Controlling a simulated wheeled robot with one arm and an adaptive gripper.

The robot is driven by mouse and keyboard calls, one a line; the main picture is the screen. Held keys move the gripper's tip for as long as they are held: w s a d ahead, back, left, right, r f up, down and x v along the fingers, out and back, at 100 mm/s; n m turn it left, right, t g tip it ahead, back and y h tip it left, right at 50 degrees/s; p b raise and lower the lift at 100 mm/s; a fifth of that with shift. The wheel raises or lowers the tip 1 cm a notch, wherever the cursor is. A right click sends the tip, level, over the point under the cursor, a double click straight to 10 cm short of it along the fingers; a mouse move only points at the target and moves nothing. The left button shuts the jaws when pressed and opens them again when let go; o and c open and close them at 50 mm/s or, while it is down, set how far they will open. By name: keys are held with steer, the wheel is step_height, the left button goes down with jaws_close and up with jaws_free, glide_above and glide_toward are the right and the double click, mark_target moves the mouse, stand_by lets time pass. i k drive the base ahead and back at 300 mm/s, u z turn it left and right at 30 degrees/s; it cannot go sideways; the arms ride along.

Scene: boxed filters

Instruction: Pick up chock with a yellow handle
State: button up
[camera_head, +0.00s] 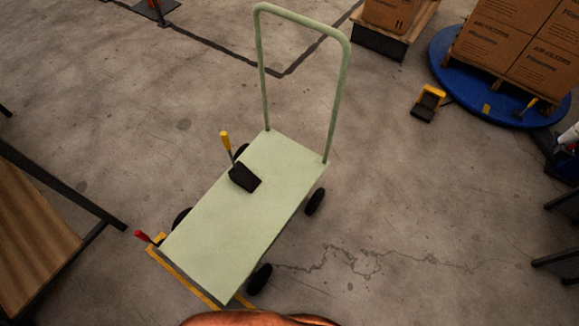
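A black chock (244,178) with an upright yellow handle (226,141) sits on the pale green platform cart (215,238), near the left edge of its deck. The handle rises from the chock's upper left side and leans slightly left. A small red handle (142,235) shows beside the cart's lower left corner, by a yellow bar. My gripper is not visible. An orange-brown rounded shape, cut off at the bottom edge, covers a little of the cart's near side.
The cart's push handle (346,85) rises at its far end. A yellow and black object (428,103) stands on the floor at right, near a blue round platform (441,60) with boxes. A wooden-topped table (30,235) is at left. Concrete floor (410,210) right of the cart is clear.

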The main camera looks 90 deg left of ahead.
mark_target(240, 175)
steer(key=i, duration=0.65)
steer(key=u, duration=2.8)
steer(key=i, duration=1.75)
steer(key=u, duration=3.4)
